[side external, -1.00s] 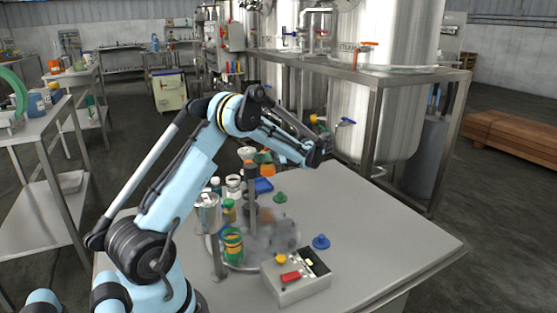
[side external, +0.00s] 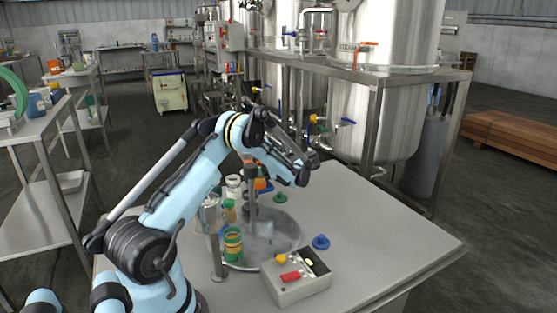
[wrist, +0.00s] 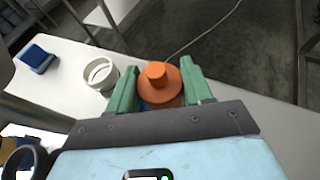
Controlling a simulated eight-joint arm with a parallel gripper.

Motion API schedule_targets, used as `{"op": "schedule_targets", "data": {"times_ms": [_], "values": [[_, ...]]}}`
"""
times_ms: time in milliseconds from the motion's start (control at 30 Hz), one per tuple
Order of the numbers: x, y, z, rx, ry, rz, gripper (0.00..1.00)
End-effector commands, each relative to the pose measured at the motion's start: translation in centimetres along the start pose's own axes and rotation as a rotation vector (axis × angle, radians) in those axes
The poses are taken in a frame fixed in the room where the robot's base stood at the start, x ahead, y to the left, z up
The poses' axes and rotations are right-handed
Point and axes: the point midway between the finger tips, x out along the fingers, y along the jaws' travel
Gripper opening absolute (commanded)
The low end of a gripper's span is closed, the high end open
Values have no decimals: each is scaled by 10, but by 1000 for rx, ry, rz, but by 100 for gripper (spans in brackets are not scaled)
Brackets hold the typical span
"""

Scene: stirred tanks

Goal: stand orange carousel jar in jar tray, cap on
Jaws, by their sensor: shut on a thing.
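In the wrist view the two green fingers of my gripper (wrist: 162,86) are shut on an orange cap (wrist: 158,86) with a raised round knob. A bit of blue shows under the cap; whether a jar is beneath it I cannot tell. I cannot pick out the jar tray for certain.
A control box (side external: 297,287) with red and yellow buttons stands at the front. The table's right side is clear.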

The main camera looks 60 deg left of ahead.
Motion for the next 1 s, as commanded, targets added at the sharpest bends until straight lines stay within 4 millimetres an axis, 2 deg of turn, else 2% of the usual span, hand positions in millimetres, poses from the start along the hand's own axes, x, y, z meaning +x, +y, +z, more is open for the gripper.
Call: {"op": "schedule_targets", "data": {"times_ms": [100, 133, 267, 667, 767, 1000], "values": [[1, 0, -3, 0, 0, 0, 18], [1, 0, -3, 0, 0, 0, 54], [1, 0, -3, 0, 0, 0, 74], [-4, 0, 1, 1, 0, -1, 75], [-18, -1, 0, 2, 0, -3, 75], [-68, 0, 0, 2, 0, -4, 75]]}}
